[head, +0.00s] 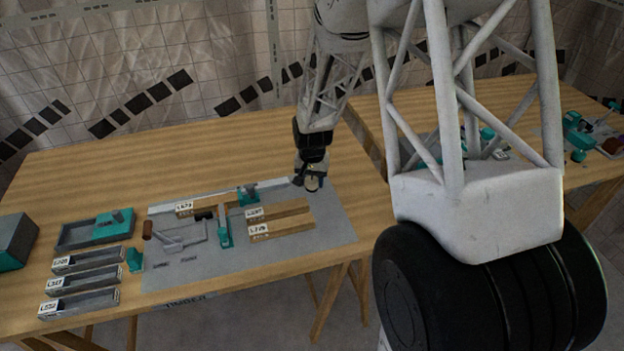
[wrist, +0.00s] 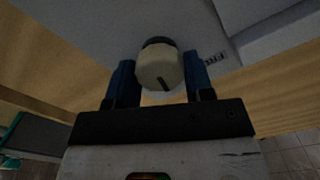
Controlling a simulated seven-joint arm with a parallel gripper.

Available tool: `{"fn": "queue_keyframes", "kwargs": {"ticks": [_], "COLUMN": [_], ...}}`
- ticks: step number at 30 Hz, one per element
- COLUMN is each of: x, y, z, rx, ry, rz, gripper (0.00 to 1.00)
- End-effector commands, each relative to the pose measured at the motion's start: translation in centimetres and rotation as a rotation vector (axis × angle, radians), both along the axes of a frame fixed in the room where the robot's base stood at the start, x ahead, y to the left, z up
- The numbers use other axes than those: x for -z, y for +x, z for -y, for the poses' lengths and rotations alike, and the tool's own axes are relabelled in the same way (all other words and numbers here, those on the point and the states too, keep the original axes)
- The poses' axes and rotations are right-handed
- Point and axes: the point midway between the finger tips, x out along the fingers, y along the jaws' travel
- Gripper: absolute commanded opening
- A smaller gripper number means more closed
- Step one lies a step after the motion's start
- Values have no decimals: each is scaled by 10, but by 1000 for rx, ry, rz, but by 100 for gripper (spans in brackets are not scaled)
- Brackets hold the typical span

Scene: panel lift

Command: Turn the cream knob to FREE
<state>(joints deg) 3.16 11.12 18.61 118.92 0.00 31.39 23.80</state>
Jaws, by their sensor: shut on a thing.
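The cream knob (wrist: 160,68) sits between the two blue fingers of my gripper (wrist: 160,80) in the wrist view. It is round, with a dark pointer line on its face slanting to the lower right and a dark base behind it. My gripper is shut on the knob. A small dark printed label (wrist: 214,59) is on the grey panel to the right of the knob; I cannot read it. In the head view my gripper (head: 312,178) is at the far right part of the grey panel (head: 325,220), over the knob (head: 312,184).
Wooden strips with labels (head: 285,228) lie on the panel left of my gripper. A teal clamp (head: 224,225) stands among them. Grey trays (head: 85,282) and a teal-fronted box (head: 12,242) are at the left. The table (head: 120,170) behind the panel is bare.

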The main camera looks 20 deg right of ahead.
Motion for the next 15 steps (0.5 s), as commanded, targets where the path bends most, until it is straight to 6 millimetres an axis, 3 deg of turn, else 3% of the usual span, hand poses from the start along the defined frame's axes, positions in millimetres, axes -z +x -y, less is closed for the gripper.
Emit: {"fn": "queue_keyframes", "kwargs": {"ticks": [15], "x": [-1], "y": [1], "z": [0], "rx": [-490], "ry": [-1], "rz": [3], "gripper": [24]}}
